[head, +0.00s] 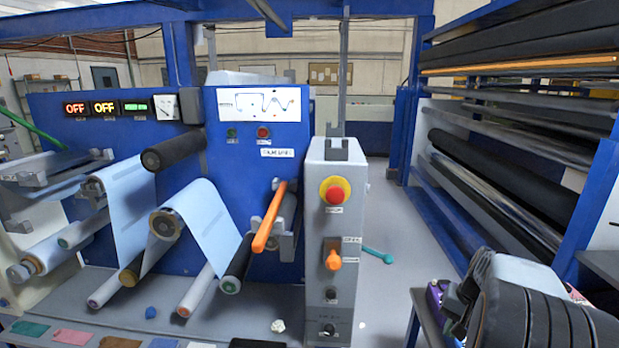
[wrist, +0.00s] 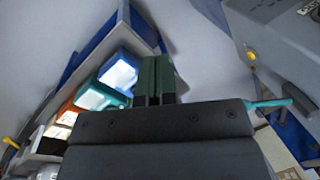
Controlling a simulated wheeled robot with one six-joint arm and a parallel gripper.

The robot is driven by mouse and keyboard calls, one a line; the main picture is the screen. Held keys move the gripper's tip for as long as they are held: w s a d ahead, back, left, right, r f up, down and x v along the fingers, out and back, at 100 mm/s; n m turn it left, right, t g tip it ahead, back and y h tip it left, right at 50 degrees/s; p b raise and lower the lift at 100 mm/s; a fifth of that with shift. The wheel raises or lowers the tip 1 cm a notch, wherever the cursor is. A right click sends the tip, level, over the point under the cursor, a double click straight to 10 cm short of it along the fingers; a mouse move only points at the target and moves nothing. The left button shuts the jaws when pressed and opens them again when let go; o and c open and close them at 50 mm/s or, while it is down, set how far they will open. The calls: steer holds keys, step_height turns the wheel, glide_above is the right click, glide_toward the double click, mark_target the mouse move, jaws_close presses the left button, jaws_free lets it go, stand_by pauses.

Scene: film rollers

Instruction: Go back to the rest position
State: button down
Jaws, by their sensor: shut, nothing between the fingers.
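My gripper (wrist: 154,82) shows in the wrist view, its two dark green fingers side by side and shut with nothing between them. In the head view I cannot make out the fingertips. A grey and black part at the lower right of the head view looks like my own arm, folded close to the camera. No task object is in the fingers.
The blue roller machine (head: 255,185) stands at left. A grey control post (head: 330,275) carries a red stop button (head: 335,192) and an orange switch (head: 333,258). An orange lever (head: 270,217) juts out beside it. A blue roller rack (head: 592,205) stands at right.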

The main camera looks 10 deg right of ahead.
steer(key=s+a+r+n+t, duration=0.1)
steer(key=a+n, duration=0.2)
steer(key=a, duration=0.5)
steer(key=s+a+r+n+h, duration=0.1)
steer(key=s+a+r+n, duration=0.1)
steer(key=a, duration=0.6)
steer(key=s+a+r+n+t+h+p, duration=0.1)
steer(key=a+r+n, duration=0.1)
steer(key=a, duration=0.7)
steer(key=shift+s+n+t, duration=0.3)
steer(key=shift+n, duration=0.6)
steer(key=shift+a, duration=0.2)
